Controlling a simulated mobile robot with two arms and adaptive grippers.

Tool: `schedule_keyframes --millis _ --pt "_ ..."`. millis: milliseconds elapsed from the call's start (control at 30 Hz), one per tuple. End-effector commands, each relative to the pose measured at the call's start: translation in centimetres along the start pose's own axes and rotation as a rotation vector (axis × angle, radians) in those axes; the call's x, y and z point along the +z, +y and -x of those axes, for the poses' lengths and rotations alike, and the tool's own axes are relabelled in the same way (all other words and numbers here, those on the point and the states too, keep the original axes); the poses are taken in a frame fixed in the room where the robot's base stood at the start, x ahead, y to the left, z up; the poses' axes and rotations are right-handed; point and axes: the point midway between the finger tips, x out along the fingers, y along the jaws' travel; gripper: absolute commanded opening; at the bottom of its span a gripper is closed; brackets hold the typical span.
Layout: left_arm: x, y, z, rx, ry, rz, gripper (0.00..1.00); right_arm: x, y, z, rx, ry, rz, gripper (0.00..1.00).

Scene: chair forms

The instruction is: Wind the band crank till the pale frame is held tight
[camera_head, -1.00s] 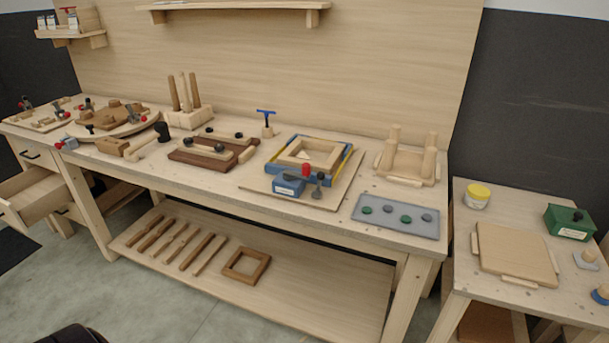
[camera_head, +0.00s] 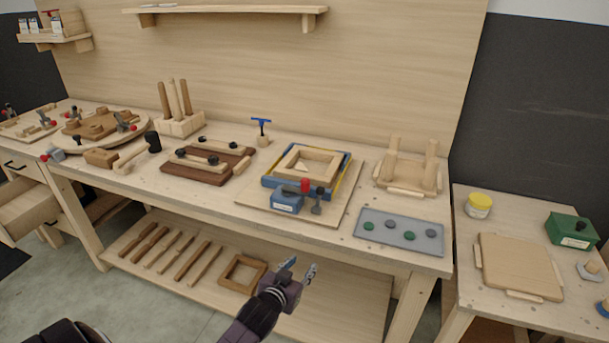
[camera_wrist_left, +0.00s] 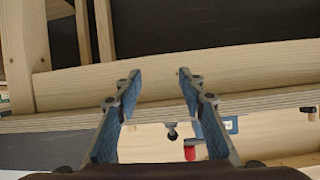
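The pale square frame (camera_head: 306,160) lies on the bench inside a blue and yellow band, on a thin wooden board (camera_head: 262,207). The band's blue block (camera_head: 287,202) sits at the frame's front side, with a dark crank arm and a red knob (camera_head: 305,185) on top. A small grey lever clamp (camera_head: 317,203) stands beside it. My left gripper (camera_head: 299,270) is open and empty, in front of the bench and apart from the crank. The left wrist view shows its spread fingers (camera_wrist_left: 156,90), with the red knob (camera_wrist_left: 189,152) beyond them. My right gripper is not in view.
A grey tray with several round pads (camera_head: 399,232) lies right of the board. A dark wooden jig (camera_head: 208,166) lies left of it. A blue-handled tool (camera_head: 261,128) stands behind. The bench's front edge lies between my left gripper and the crank.

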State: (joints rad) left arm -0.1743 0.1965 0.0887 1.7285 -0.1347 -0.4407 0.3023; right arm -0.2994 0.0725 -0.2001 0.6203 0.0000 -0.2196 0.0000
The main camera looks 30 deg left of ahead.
Motion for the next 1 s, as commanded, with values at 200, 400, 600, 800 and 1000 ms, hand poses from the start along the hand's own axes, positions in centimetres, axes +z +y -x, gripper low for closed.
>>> schedule_keyframes --millis 200,400,600,800,1000 --pt "-12.0 -3.0 1.4 -0.035 0.231 0.046 0.37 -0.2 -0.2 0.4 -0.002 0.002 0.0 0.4" --pt "-18.0 -5.0 1.7 -0.04 0.396 0.075 0.37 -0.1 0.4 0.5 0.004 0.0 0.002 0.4" --pt "-19.5 -5.3 0.3 -0.039 0.418 0.079 0.37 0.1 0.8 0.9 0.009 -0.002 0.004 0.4" --pt "-20.8 -5.5 -2.5 -0.039 0.417 0.078 0.37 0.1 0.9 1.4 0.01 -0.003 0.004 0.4" --pt "-21.5 -5.5 -4.6 -0.038 0.415 0.079 0.37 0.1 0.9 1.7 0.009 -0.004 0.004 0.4"
